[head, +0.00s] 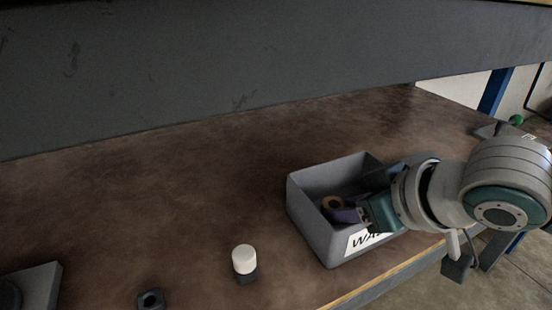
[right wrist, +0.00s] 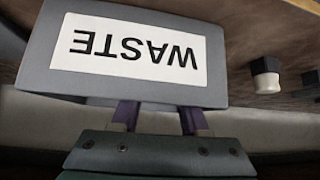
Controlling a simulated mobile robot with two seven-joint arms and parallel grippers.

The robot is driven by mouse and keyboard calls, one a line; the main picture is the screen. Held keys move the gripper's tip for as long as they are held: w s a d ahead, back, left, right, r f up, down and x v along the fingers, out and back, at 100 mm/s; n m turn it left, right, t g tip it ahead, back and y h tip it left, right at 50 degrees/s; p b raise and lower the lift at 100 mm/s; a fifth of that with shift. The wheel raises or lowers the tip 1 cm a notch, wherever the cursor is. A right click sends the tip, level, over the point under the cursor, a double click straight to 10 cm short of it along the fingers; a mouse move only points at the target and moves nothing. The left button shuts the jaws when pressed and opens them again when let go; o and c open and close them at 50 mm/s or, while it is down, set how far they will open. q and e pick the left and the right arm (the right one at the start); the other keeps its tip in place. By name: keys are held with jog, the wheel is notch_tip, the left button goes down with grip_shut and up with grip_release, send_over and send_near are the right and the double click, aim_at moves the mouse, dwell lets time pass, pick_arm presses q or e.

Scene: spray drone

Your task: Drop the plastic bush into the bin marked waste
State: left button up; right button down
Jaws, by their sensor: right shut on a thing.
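The grey open bin (head: 308,213) stands on the brown bench, with a white WASTE label on its front side. The label shows upside down in the right wrist view (right wrist: 135,50). My right gripper (head: 345,212) comes in from the right over the bin's front wall, its purple fingers at the bin opening. It is shut on a tan ring with a dark hole, which looks like the plastic bush (head: 327,202). The ring appears inside the bin's outline; whether it touches the bin cannot be told. In the right wrist view the fingertips are hidden behind the bin. My left gripper is out of view.
A white-topped dark cylinder (head: 244,260) stands left of the bin; it also shows in the right wrist view (right wrist: 266,76). A small dark block with a hole (head: 151,299) lies at the front. The bench (head: 130,200) left of the bin is largely clear.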

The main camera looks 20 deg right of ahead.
jog(key=shift+w+f, duration=0.1)
jog(key=shift+f, duration=0.4)
jog(key=c, duration=0.8)
grip_release()
jog(key=shift+c, duration=0.2)
jog(key=shift+o, duration=0.8)
jog(key=shift+d, duration=0.15)
jog(key=shift+f, duration=0.1)
jog(key=w+r+p+v, duration=0.1)
jog(key=p+v, duration=0.6)
jog(key=v, duration=0.5)
jog(key=s+a+g+h, duration=0.1)
jog(key=s+a+g, duration=0.4)
jog(key=s, duration=0.8)
jog(key=shift+s+a+r+h, duration=0.2)
jog(key=shift+s+r+h, duration=0.05)
jog(key=shift+s+h, duration=0.1)
